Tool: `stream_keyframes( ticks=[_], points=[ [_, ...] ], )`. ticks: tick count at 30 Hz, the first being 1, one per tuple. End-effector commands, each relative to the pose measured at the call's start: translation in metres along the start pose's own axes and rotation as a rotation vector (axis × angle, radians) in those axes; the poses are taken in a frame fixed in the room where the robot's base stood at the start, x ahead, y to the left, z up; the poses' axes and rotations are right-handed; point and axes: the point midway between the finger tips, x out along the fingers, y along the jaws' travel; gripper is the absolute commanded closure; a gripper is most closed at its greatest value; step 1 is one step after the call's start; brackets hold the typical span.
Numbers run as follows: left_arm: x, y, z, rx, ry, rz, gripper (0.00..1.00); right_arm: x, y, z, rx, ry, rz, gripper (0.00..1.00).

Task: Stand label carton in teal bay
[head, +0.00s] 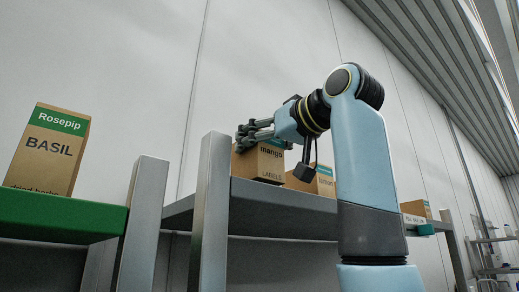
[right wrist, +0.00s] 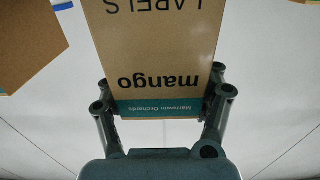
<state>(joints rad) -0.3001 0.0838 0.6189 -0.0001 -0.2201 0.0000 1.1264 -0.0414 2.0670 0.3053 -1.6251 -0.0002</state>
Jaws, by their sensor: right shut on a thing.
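The label carton (head: 265,168) is a brown box with a teal band, printed "mango" and "LABELS". My right gripper (head: 258,137) is shut on its upper part in the head view. The right wrist view shows the carton (right wrist: 158,55) between the two fingers of the gripper (right wrist: 165,105), its print upside down there. The carton is at the grey shelf (head: 270,205); whether its base touches the shelf I cannot tell. A small teal piece (head: 426,229) shows at the shelf's right part, partly behind my arm. My left gripper is not in view.
Another brown carton with a teal band (head: 325,183) stands just right of the held one. A further carton (head: 415,209) is at the far right. A "BASIL" carton (head: 48,150) stands on a green shelf (head: 60,215) at left. Grey posts (head: 210,210) rise in front.

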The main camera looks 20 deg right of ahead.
Motion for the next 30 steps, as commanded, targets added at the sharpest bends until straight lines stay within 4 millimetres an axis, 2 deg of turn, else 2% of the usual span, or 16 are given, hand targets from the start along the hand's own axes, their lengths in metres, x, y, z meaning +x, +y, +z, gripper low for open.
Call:
stream_keyframes(
  ticks=[4, 15, 16, 22, 30],
  points=[
    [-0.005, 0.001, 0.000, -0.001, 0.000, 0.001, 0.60, 0.000, 0.000, 0.015, 0.000, 0.002, -0.001, 0.80],
    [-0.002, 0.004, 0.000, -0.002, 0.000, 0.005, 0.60, 0.000, 0.000, 0.021, -0.001, 0.003, -0.001, 0.80],
    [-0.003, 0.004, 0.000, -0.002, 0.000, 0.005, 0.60, 0.000, 0.000, 0.021, 0.000, 0.001, -0.001, 0.32],
    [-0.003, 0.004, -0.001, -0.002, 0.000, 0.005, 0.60, 0.000, 0.000, 0.020, 0.000, 0.001, -0.001, 0.07],
    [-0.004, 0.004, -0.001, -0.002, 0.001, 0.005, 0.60, 0.000, 0.000, 0.019, -0.001, 0.001, -0.001, 0.07]
  ],
)
